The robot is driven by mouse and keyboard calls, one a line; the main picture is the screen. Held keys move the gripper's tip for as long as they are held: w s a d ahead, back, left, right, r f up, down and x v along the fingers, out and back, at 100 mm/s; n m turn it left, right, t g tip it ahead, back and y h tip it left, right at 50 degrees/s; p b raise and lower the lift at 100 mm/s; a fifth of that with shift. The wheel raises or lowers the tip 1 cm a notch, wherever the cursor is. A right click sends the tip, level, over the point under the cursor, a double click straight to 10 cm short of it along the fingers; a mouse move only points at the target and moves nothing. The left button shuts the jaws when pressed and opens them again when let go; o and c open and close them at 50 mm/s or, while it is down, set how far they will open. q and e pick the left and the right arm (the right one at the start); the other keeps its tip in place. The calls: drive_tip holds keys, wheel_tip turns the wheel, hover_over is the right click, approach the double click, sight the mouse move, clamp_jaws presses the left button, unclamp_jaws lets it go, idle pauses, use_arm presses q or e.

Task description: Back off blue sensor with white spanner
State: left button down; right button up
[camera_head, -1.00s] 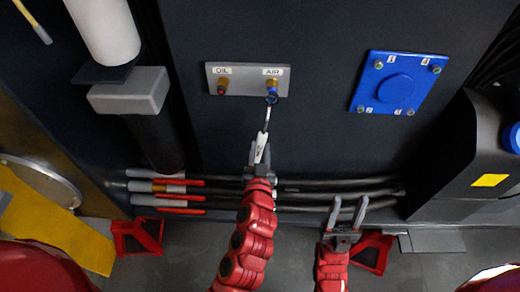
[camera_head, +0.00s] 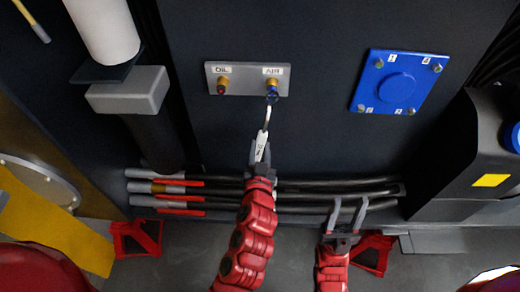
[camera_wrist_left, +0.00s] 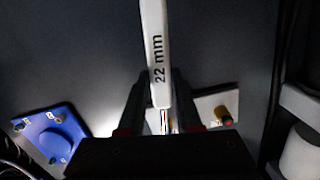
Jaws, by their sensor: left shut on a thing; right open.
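The blue sensor (camera_head: 272,91) sits in the brass fitting under the AIR label, on the right of a small grey plate (camera_head: 247,79). My left gripper (camera_head: 260,167) is shut on the white spanner (camera_head: 262,146) and points it up at the sensor. In the left wrist view the spanner (camera_wrist_left: 156,50) reads "22 mm" and the blue sensor is hidden. My right gripper (camera_head: 348,212) is open and empty, low and to the right.
A red-tipped sensor (camera_head: 222,88) sits under the OIL label beside the blue one. A blue bolted cover (camera_head: 400,82) is to the right. Black hoses (camera_head: 330,190) run along the wall's foot. A grey block and white cylinder (camera_head: 105,30) stand left.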

use_arm(q)
drive_tip(key=shift+w, duration=1.05)
drive_tip(key=shift+d+f+n+b, duration=0.15)
drive_tip(key=shift+d+n+b, duration=0.25)
drive_tip(key=shift+d+b, duration=0.55)
drive_tip(key=d+n+b, duration=0.1)
drive_tip(key=b, duration=0.2)
drive_tip(key=shift+d+n, duration=0.3)
